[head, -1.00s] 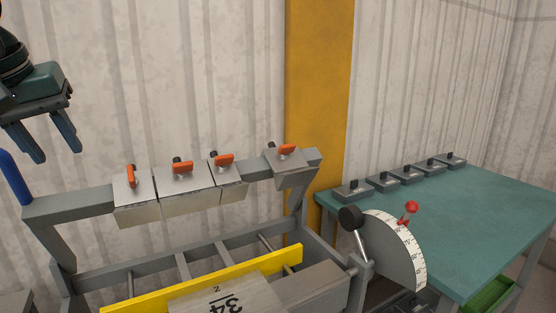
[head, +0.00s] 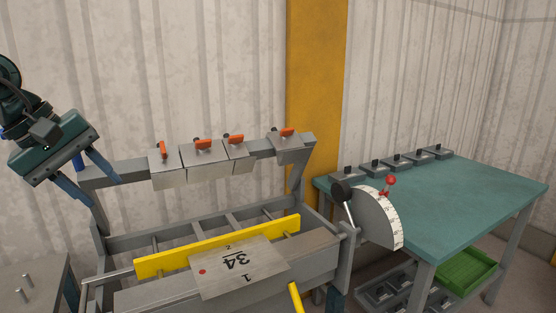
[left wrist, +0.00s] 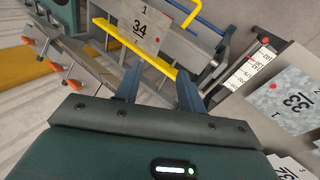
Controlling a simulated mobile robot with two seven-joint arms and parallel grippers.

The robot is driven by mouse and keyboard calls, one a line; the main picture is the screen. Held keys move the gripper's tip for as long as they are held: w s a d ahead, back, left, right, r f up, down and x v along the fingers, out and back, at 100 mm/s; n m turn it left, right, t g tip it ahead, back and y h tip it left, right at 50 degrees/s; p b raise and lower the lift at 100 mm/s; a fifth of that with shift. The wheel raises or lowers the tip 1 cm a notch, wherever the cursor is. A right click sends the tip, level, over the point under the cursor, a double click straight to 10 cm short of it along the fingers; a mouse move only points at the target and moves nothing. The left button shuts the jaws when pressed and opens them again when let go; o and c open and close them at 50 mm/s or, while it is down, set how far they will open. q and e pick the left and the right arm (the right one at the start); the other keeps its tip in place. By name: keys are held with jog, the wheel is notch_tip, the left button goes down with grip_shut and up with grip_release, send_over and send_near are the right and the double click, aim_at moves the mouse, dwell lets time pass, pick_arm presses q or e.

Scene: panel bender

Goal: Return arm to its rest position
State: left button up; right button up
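My left gripper (head: 105,190) is at the left in the head view, in front of the left end of the bender's upper beam. Its two fingers are spread and hold nothing; the left wrist view also shows them apart (left wrist: 160,70). The panel bender (head: 210,295) stands in the middle. A metal sheet marked 34 (head: 238,270) lies on it against the yellow bar (head: 215,247); it also shows in the left wrist view (left wrist: 140,25). My right gripper is not in view.
Clamping segments with orange handles (head: 205,144) sit on the upper beam. An angle dial (head: 375,220) with a red knob stands at the bender's right. The teal table (head: 440,200) carries several grey blocks; a green crate (head: 467,270) sits below. A side table (head: 35,280) is at lower left.

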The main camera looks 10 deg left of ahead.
pick_arm(q)
jog(key=w+d+f+n+t+h, duration=0.1)
jog(key=d+f+n+t+h, duration=0.35)
jog(key=f+n, duration=0.95)
jog(key=w+d+f+n+t+h, duration=0.1)
jog(key=d+f+n+t+h, duration=0.3)
jog(key=f+n, duration=1)
jog(key=s+d+f+n+g+y, duration=0.1)
jog(key=s+d+f+n, duration=0.3)
jog(key=n, duration=0.6)
jog(key=s+d+f+n+g+y, duration=0.1)
jog(key=s+d+f+n+y, duration=0.3)
jog(key=f+n, duration=0.4)
jog(key=s+d+f+n+g+y, duration=0.1)
jog(key=s+d+f+n+y, duration=0.2)
jog(key=n, duration=0.9)
jog(key=s+d+f, duration=0.2)
jog(key=s+d, duration=0.1)
jog(key=d, duration=0.1)
jog(key=shift+s+d+f+n, duration=0.2)
jog(key=shift+f+n, duration=0.2)
jog(key=shift+y, duration=0.25)
